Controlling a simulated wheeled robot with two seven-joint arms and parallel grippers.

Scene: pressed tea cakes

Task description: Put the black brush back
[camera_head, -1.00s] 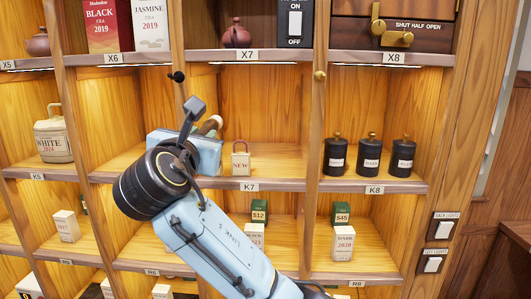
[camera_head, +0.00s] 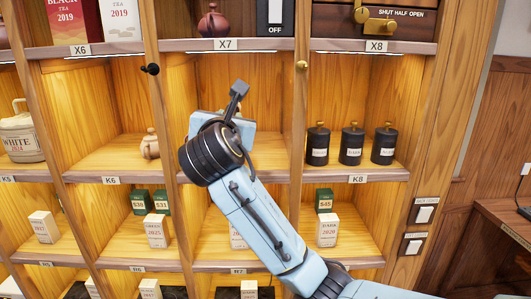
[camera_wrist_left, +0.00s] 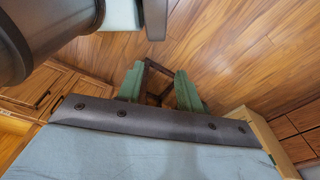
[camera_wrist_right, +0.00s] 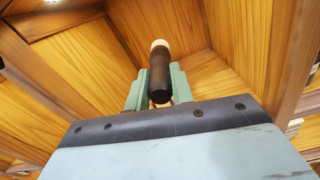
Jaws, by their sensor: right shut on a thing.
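In the right wrist view a dark, near-black brush (camera_wrist_right: 160,72) with a pale cream end sits between the green fingers of my right gripper (camera_wrist_right: 160,82). The gripper is shut on its dark part, and the pale end points away, towards the wooden shelf walls. In the head view my right arm reaches up in front of compartment K7; its wrist hides the fingers and the brush. A black knob (camera_head: 150,69) is on the upright left of K7. My left gripper (camera_wrist_left: 160,88) shows only in its wrist view, open and empty, above a wooden floor.
Three black canisters (camera_head: 351,146) stand in K8, right of my arm. A brass knob (camera_head: 302,66) is on the upright right of K7. Small boxes (camera_head: 327,228) stand on the shelf below.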

